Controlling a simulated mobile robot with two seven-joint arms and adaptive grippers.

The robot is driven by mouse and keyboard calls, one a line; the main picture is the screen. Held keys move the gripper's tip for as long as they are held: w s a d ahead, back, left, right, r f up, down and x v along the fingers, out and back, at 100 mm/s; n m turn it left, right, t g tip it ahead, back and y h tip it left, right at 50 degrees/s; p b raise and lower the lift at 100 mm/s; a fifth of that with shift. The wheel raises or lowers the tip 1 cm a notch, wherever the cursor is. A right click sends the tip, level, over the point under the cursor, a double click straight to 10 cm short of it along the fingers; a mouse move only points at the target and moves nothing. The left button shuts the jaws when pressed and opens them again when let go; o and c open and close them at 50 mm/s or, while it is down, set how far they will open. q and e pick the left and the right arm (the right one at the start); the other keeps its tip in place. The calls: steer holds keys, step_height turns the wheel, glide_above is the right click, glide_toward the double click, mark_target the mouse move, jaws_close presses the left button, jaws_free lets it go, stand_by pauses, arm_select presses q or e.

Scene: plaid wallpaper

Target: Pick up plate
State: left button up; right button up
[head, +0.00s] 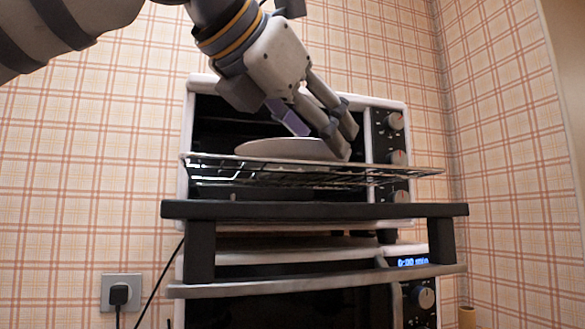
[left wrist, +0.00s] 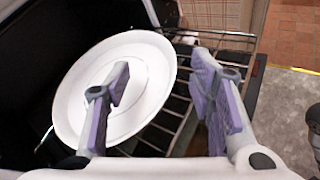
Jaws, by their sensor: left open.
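A white plate (head: 285,149) rests on the wire rack of the toaster oven in the head view. In the left wrist view the plate (left wrist: 147,97) fills the left and middle, lying on the rack bars. My left gripper (head: 320,134) reaches down from above at the right part of the plate. It is open, with purple finger pads. In the left wrist view the left gripper (left wrist: 162,80) has one finger over the plate and the other beyond its right rim, so the rim shows between them. I cannot tell whether either finger touches the plate. My right gripper is not in view.
The wire rack (head: 405,172) sticks out from the open toaster oven (head: 378,112), whose knobs are at the right. A wall socket (head: 121,292) is at lower left.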

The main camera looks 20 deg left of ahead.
mark_target(328, 156)
arm_select(q)
steer(key=x, duration=0.3)
steer(key=shift+s, duration=0.1)
steer(key=c, duration=0.5)
jaws_close()
steer(key=shift+r, duration=0.1)
